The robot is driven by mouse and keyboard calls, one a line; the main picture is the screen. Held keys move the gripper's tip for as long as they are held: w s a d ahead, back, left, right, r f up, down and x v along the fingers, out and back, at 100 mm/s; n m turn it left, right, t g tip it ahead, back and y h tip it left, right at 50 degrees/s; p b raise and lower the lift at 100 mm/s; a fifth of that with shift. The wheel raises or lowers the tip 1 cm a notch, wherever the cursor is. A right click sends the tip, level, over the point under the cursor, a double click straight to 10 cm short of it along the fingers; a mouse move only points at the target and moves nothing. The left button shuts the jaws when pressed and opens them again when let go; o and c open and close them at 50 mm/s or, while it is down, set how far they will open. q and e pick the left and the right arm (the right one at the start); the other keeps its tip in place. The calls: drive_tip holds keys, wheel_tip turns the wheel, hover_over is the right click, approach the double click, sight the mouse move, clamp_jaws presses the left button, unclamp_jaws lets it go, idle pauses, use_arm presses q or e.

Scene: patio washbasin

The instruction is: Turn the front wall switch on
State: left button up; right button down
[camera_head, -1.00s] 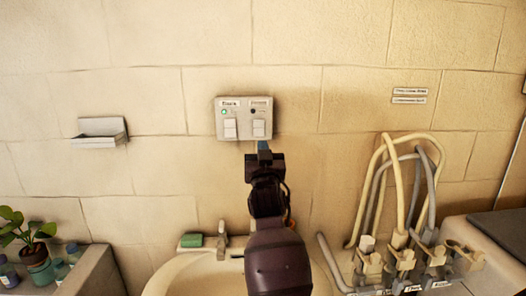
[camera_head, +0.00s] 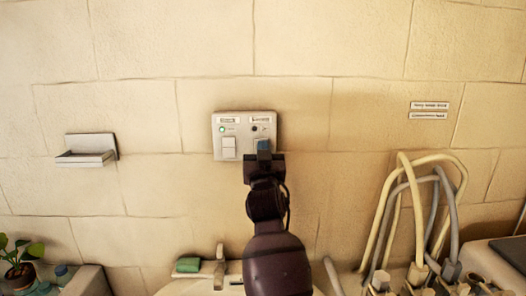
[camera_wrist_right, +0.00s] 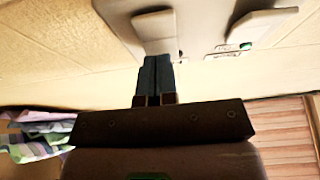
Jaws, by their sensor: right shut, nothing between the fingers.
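A pale switch panel (camera_head: 245,117) on the tiled wall holds two white rocker switches, with small labels above them that I cannot read surely. The left rocker (camera_head: 229,147) has a lit green lamp (camera_head: 222,129) above it; the lamp (camera_head: 254,128) over the right rocker is dark. My right gripper (camera_head: 263,147) is shut and empty, its blue fingertips in front of the right rocker and hiding most of it. In the right wrist view the fingers (camera_wrist_right: 157,77) point at that rocker (camera_wrist_right: 154,28); I cannot tell if they touch. My left gripper is not in view.
Below the panel are a basin tap (camera_head: 219,265) and a green sponge (camera_head: 188,265). A wall dish (camera_head: 88,150) hangs at left, a plant (camera_head: 20,262) below it. Looped hoses (camera_head: 420,205) stand at right. The wall around the panel is clear.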

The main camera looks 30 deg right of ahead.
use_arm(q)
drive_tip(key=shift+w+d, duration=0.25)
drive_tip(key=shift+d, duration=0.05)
use_arm(e)
drive_tip(key=shift+w+d+r, duration=0.15)
drive_tip(key=shift+w, duration=0.2)
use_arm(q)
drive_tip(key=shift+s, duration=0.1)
use_arm(e)
drive_tip(key=shift+s, duration=0.1)
